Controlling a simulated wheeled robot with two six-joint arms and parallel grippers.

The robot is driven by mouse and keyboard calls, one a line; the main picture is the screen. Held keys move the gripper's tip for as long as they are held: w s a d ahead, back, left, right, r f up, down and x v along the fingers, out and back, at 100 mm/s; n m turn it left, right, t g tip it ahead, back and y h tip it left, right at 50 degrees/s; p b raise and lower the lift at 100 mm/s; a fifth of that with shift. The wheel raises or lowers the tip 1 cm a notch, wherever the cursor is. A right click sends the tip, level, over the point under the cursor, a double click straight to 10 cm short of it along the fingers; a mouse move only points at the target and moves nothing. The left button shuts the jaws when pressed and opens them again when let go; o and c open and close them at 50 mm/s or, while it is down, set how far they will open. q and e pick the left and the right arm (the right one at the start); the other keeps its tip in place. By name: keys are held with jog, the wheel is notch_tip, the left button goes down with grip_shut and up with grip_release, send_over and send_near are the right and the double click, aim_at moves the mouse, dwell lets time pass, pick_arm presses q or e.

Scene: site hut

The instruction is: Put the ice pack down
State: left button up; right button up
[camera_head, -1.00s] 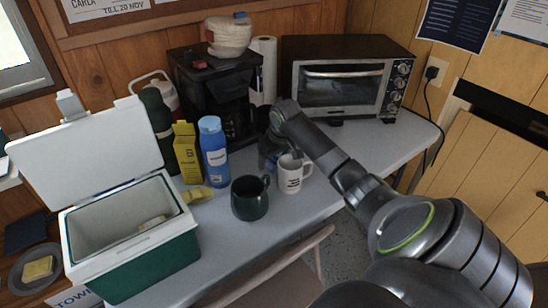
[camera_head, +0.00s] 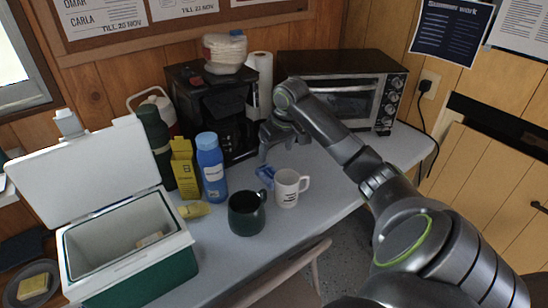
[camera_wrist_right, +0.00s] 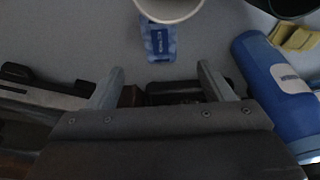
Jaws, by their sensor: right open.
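The blue ice pack (camera_head: 265,176) lies on the grey table just left of and behind the white mug (camera_head: 287,188). In the right wrist view the ice pack (camera_wrist_right: 159,40) lies flat, with the mug's rim (camera_wrist_right: 170,8) covering one end of it. My right gripper (camera_head: 277,149) is above and behind the pack, apart from it. Its two fingers are spread with nothing between them, as the right wrist view also shows (camera_wrist_right: 160,75). My left gripper is not in view.
A dark green mug (camera_head: 247,213) stands left of the white one. A blue bottle (camera_head: 211,168), a yellow carton (camera_head: 185,168) and an open cooler (camera_head: 185,238) are further left. The coffee maker (camera_head: 215,105) and toaster oven (camera_head: 350,70) stand behind. Table right of the white mug is clear.

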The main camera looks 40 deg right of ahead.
jog(key=shift+o, duration=0.4)
jog(key=v, duration=0.6)
jog(key=shift+w+a+p, duration=0.15)
jog(key=shift+a+p, duration=0.1)
jog(key=shift+p, duration=0.1)
jog(key=b, duration=0.1)
send_over(270, 174)
jog(key=s, duration=0.2)
jog(key=f, duration=1.1)
jog(key=shift+w+a+f, duration=0.1)
jog(key=shift+w+a, duration=0.1)
jog(key=shift+a, duration=0.1)
jog(key=shift+w+f, duration=0.15)
jog(key=shift+f, duration=0.35)
jog(key=x, duration=0.4)
jog(key=shift+d+f, duration=0.2)
jog(key=shift+d, duration=0.1)
jog(key=shift+f, duration=0.2)
jog(key=c, duration=1.1)
